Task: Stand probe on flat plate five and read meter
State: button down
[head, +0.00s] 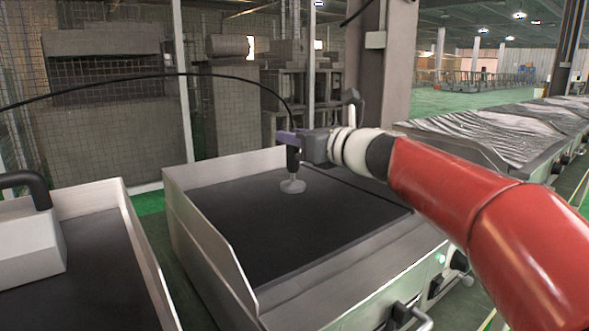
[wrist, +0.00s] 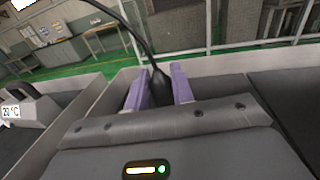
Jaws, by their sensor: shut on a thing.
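The probe (head: 292,186) has a black handle and a pale round foot. It is upright over a dark flat plate (head: 270,240) with raised metal walls; the foot appears to be at the plate surface, but I cannot be sure it touches. My gripper (head: 291,140) is shut on the probe's black handle, which also shows between the purple fingers in the wrist view (wrist: 160,90). A black cable runs up from the handle. A grey box with a display, likely the meter (wrist: 11,112), reads about 20 °C in the wrist view. No plate number is legible.
A pale box with a black handle (head: 30,243) sits on the neighbouring dark plate at left. Wrapped units (head: 490,135) stand in a row at right. A pillar (head: 385,70) and mesh fence (head: 110,100) stand behind. The held plate's front is clear.

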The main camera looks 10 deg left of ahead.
jog(key=b, duration=0.2)
send_over(296, 184)
jog(key=f, duration=0.4)
jog(key=shift+w+a+f, duration=0.2)
jog(key=shift+w+f, duration=0.1)
jog(key=shift+w, duration=0.1)
jog(key=shift+p, duration=0.3)
jog(key=c, duration=1.2)
grip_release()
jog(key=shift+d, duration=0.1)
jog(key=v, duration=1.2)
jog(key=shift+b, duration=0.4)
